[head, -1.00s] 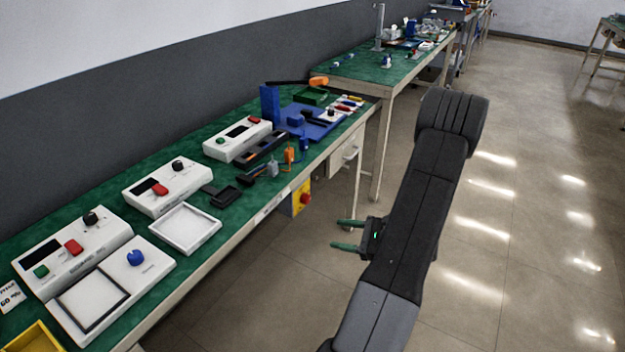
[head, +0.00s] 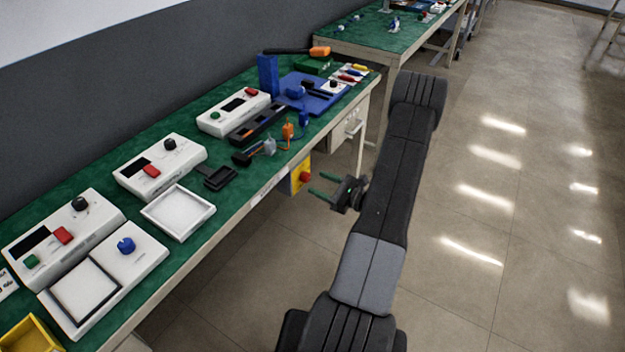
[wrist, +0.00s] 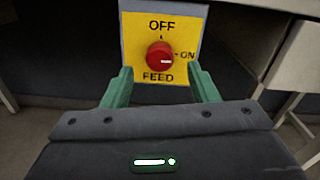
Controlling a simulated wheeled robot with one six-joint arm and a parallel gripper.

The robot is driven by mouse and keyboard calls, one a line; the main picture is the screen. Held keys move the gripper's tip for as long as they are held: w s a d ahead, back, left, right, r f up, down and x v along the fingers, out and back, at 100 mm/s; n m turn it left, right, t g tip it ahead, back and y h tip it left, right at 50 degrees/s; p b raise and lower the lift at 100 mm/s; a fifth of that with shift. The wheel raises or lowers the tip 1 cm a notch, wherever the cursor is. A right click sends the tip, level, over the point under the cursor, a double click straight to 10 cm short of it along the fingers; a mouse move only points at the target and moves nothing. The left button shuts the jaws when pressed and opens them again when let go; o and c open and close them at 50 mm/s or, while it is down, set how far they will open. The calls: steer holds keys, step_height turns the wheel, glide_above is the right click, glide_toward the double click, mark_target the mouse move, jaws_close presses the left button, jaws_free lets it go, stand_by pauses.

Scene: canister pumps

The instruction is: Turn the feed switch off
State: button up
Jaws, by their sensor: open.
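The feed switch (wrist: 160,56) is a round red knob on a yellow plate (wrist: 187,25) marked OFF at the top, ON at the right and FEED below. Its pale pointer mark lies toward the right, at ON. In the head view the red knob (head: 305,176) sticks out from a yellow box (head: 295,186) under the bench's front edge. My gripper (head: 315,188) is open and empty, its green fingers pointing at the knob from the aisle side. In the wrist view the fingers (wrist: 160,88) stand apart, below and to either side of the knob, not visibly touching it.
The green-topped bench (head: 215,230) runs along the wall and carries several white control units, a white tray (head: 178,212) and a blue fixture (head: 312,92). A drawer unit (head: 345,130) and bench leg stand beyond the switch. The aisle floor (head: 480,260) is clear.

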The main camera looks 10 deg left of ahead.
mark_target(309, 179)
steer(key=shift+x, duration=1.8)
steer(key=c, duration=1)
